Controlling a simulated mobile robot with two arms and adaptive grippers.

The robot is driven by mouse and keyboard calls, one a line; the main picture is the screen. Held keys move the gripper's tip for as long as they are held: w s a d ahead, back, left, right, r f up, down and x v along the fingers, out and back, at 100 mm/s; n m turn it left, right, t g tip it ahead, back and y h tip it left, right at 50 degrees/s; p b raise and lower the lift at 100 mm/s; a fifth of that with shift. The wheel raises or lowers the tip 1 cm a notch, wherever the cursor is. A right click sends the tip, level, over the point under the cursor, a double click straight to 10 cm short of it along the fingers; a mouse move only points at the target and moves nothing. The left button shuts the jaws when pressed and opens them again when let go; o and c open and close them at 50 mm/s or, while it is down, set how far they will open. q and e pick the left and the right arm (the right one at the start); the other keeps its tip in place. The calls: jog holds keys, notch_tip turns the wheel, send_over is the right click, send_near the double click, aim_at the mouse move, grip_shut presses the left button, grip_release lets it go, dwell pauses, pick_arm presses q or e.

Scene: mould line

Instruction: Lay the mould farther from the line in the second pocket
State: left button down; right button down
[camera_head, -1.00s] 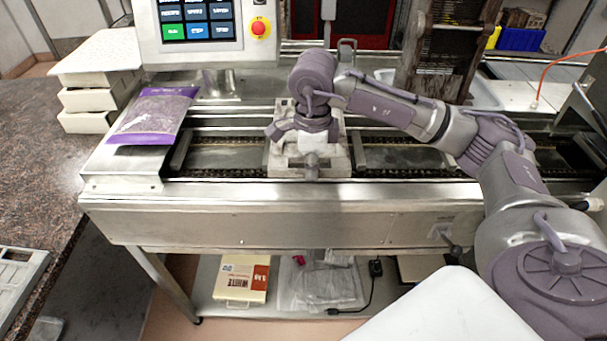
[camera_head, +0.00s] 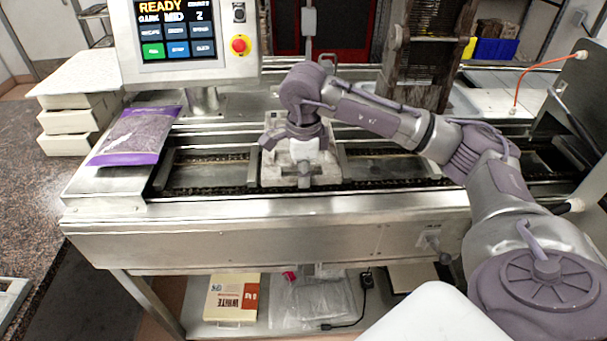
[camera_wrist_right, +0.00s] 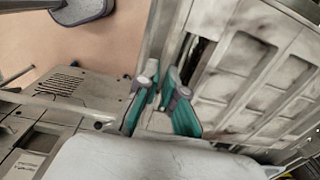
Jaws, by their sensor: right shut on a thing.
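A pale, worn mould (camera_head: 272,177) lies across the line (camera_head: 205,172) in the head view, between two metal cross bars. It looks level, but I cannot tell whether it rests fully in the pocket. My right gripper (camera_head: 303,172) is directly over it, shut on it, and hides part of its top. In the right wrist view the teal fingers (camera_wrist_right: 162,105) are close together beside the mould (camera_wrist_right: 262,85), whose cavities show. The exact grip is partly hidden. My left gripper is in neither view.
A purple-edged bag (camera_head: 137,135) lies on the line's left end, by a stack of cream boxes (camera_head: 70,122). A control panel (camera_head: 188,42) with a red button stands behind. The line is bare left and right of the mould. A grey piece (camera_head: 10,297) shows at lower left.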

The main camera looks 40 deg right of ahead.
aim_at(303, 210)
jog(key=shift+f+b, duration=3.2)
jog(key=shift+f, duration=0.65)
jog(key=c, duration=1.2)
grip_release()
jog(key=r, duration=1.2)
jog(key=shift+s+a, duration=0.15)
jog(key=shift+s, duration=0.05)
